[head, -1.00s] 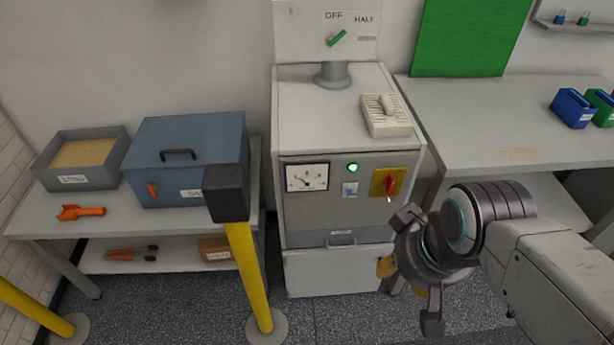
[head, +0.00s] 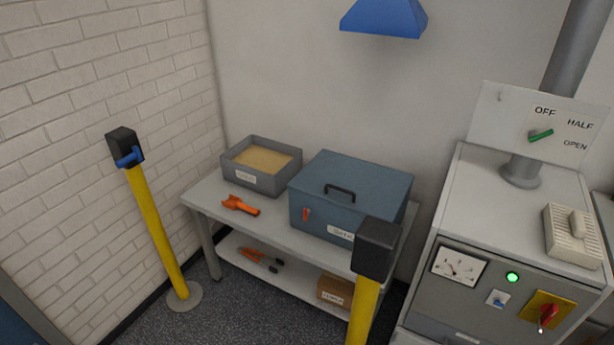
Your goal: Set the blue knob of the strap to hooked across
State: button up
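The blue knob (head: 130,158) sits on the black head (head: 124,145) of the yellow post (head: 157,232) at the left, near the white brick wall. A second yellow post (head: 362,312) with a black head (head: 376,250) stands nearer, at the lower middle. I see no strap stretched between the two posts. My gripper is outside the head view, so its state does not show.
A table (head: 201,204) behind the posts bears a grey sand tray (head: 230,172), a blue lidded box (head: 360,187) and an orange tool (head: 240,205). A grey cycler cabinet (head: 450,210) stands at the right. Dark floor shows between the posts.

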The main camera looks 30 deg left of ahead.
aim_at(136, 155)
jog(key=u, duration=2.2)
